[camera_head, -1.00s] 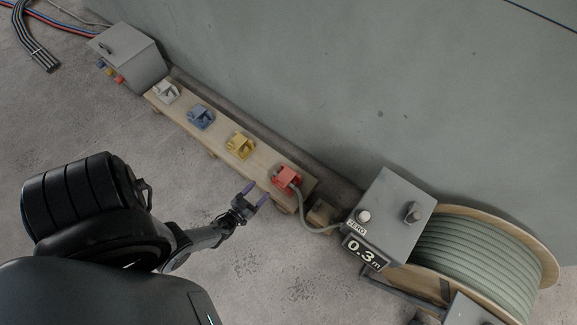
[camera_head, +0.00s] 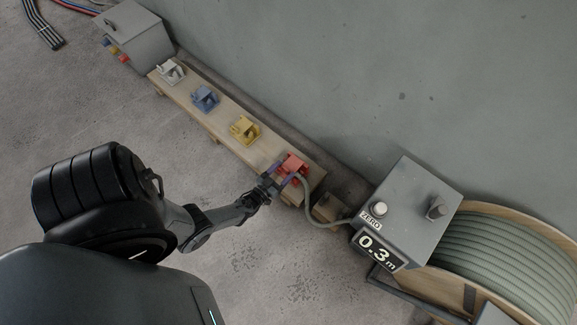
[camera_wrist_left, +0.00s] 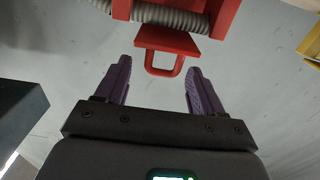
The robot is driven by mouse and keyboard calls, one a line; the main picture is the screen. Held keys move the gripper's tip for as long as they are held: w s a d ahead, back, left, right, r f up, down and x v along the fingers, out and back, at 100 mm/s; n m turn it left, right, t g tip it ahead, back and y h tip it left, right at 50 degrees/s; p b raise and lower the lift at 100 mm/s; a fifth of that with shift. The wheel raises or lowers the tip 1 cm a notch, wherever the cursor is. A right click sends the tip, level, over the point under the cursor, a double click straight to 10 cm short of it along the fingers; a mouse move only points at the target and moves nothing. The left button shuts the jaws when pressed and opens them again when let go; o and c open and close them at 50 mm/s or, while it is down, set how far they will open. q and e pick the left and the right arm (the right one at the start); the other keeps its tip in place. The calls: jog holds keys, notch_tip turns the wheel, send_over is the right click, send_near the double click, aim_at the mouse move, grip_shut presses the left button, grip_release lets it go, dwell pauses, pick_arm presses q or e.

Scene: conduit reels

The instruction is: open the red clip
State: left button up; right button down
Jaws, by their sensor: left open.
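The red clip (camera_head: 293,164) sits at the near right end of a wooden rail. A grey-green conduit (camera_head: 308,196) runs from it to the meter box. In the left wrist view the red clip (camera_wrist_left: 172,40) is at the top, with a ribbed conduit (camera_wrist_left: 170,19) across it and a red loop tab hanging below. My left gripper (camera_head: 282,172) is at the clip. Its purple fingers (camera_wrist_left: 157,85) are open, one on each side of the loop tab and apart from it. Nothing is between them but the tab's lower end. My right gripper is not in view.
The wooden rail (camera_head: 226,124) also bears yellow (camera_head: 245,129), blue (camera_head: 205,98) and white (camera_head: 171,71) clips. A grey meter box (camera_head: 408,208) reading 0.3 m and a conduit reel (camera_head: 515,255) stand at the right. A grey box (camera_head: 140,38) stands at the far left. The floor in front is clear.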

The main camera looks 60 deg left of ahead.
aim_at(291, 164)
pick_arm(q)
jog(key=shift+b+x, duration=0.45)
jog(key=shift+x, duration=1.45)
jog(key=shift+s, duration=0.1)
grip_shut()
